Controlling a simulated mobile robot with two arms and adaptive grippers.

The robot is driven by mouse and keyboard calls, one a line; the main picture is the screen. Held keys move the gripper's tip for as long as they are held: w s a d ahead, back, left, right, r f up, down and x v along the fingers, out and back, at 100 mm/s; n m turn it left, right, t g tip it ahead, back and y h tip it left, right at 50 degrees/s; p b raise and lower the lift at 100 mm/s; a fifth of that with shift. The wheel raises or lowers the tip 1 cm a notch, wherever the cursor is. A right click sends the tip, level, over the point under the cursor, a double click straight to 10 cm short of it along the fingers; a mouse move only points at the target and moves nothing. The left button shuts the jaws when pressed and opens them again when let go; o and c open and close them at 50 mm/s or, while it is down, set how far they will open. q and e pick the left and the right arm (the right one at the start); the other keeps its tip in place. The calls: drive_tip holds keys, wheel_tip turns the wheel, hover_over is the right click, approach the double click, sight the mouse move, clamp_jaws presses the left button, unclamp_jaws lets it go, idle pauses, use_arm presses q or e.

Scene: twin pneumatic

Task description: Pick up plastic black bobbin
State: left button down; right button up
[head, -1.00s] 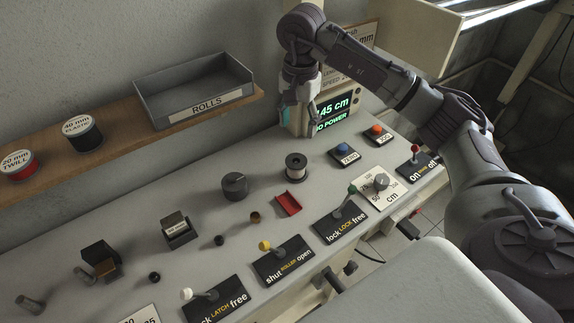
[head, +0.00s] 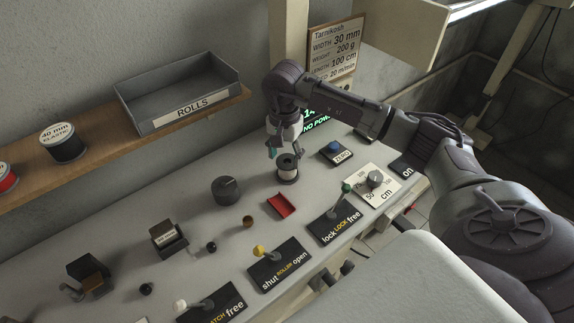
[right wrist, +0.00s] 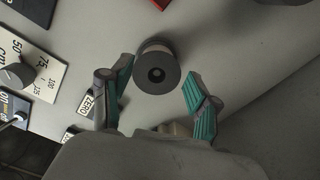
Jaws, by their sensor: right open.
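A bobbin (head: 287,169) with dark flanges and a paler middle stands upright on the grey bench. In the right wrist view the bobbin (right wrist: 157,77) shows its round dark top with a centre hole. My right gripper (head: 286,151) is open and just above the bobbin. In the wrist view its teal-padded fingers (right wrist: 158,92) are spread to either side of the bobbin's near part, with a gap on both sides. No firm contact shows. My left gripper is not in view.
A red tray (head: 281,206) and a dark knob (head: 226,190) are close by on the bench. A blue ZERO button (head: 335,147) is to the right. Levers line the front edge. A shelf (head: 100,164) holds a ROLLS bin (head: 178,98) and a black 40 mm roll (head: 65,145).

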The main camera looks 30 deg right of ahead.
sight(287, 163)
drive_tip(key=f, duration=0.1)
drive_tip(key=f+p, duration=0.1)
drive_tip(key=f, duration=0.1)
drive_tip(key=shift+w+d+f+p, duration=0.1)
drive_tip(key=shift+d+f+p, duration=0.2)
drive_tip(key=shift+d, duration=0.1)
drive_tip(key=shift+w+f, duration=0.1)
drive_tip(key=shift+f, duration=0.45)
drive_tip(key=c, duration=0.6)
drive_tip(key=shift+o, duration=0.2)
drive_tip(key=shift+r, duration=0.1)
